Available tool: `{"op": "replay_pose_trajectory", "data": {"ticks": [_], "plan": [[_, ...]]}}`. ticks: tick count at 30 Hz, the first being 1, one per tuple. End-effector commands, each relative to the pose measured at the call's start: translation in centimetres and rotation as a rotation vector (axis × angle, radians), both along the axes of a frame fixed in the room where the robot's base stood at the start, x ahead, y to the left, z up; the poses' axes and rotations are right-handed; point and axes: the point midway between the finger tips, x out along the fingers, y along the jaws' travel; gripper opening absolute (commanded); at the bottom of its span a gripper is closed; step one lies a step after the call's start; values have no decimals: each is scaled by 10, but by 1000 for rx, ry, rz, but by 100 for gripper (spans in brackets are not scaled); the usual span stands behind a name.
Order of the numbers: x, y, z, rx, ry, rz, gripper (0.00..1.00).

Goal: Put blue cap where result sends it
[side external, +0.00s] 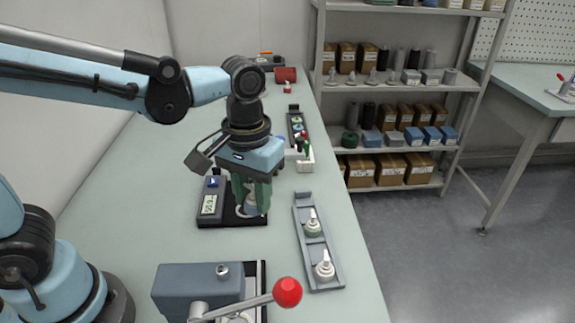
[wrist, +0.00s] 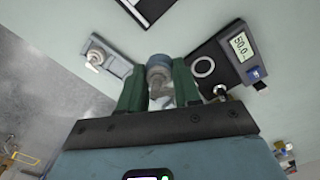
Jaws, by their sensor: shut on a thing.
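My gripper (wrist: 160,88) is shut on the blue cap (wrist: 158,63). In the wrist view, the cap's blue collar sticks out past the green fingers, and its grey part sits between them. In the side view, my gripper (side external: 251,197) holds the cap (side external: 251,206) over or close to the black base of the tester (side external: 210,205); I cannot tell whether it touches. The tester has a lit display (wrist: 240,46) that seems to read 50.0. A pale ring (wrist: 203,67) on the base is uncovered in the wrist view, right of the cap.
A grey tray (side external: 329,268) on the right holds two white-nozzled caps (side external: 313,223). In front stands a grey-blue press with a red-knobbed lever (side external: 288,292). Behind my gripper are a dark strip (side external: 293,112) and a small red-and-green item (side external: 304,146). The table's left side is clear.

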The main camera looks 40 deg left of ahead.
Motion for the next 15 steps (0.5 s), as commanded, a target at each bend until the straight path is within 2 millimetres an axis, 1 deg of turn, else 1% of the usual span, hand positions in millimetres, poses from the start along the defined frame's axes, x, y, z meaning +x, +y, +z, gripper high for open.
{"op": "replay_pose_trajectory", "data": {"ticks": [5, 11, 12, 15], "plan": [[-2, -3, 19, 0, 0, 1, 20], [-2, -2, 48, 0, 0, 1, 20], [0, -1, 52, -1, 0, 5, 20], [20, 7, 55, -7, -3, 53, 20]]}}
